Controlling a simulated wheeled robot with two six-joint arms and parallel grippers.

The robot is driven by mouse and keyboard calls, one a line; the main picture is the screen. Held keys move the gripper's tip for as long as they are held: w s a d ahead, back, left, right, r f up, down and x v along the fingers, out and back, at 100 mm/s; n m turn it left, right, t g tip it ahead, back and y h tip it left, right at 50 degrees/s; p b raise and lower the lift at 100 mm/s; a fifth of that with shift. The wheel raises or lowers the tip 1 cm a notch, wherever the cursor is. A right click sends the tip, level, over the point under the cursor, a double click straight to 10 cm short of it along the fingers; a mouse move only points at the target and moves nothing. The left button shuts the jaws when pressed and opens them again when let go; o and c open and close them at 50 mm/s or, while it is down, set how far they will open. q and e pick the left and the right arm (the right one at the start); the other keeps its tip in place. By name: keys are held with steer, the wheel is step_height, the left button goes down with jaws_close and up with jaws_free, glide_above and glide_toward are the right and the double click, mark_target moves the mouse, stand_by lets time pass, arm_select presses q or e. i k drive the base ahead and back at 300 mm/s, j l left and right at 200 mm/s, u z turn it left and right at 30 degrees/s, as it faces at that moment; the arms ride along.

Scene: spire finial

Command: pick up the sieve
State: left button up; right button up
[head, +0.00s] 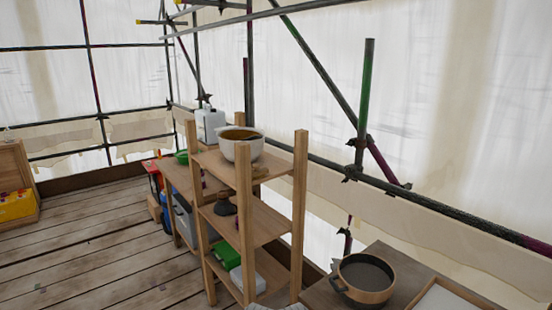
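A round wooden-rimmed sieve (367,276) with a grey inside sits on a grey-brown tabletop (400,258) at the lower right of the head view. A dark handle-like loop shows at its left side. I cannot tell whether the grey inside is mesh or some filling.
A wooden shelf unit (299,205) stands left of the sieve, with a white bowl (242,150) on top and boxes below. A pale tray (447,297) lies right of the sieve. Scaffold poles (364,110) rise behind. The plank floor (90,262) at left is mostly clear.

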mark_target(365, 278)
steer(key=z, duration=1.65)
steer(key=k+l+z, duration=0.1)
steer(key=k+l, duration=0.2)
steer(key=k, duration=0.2)
steer(key=i+j+u, duration=0.3)
steer(key=i+j, duration=0.35)
steer(key=j, duration=0.2)
steer(key=i+j+u, duration=0.3)
steer(key=i+j, duration=0.4)
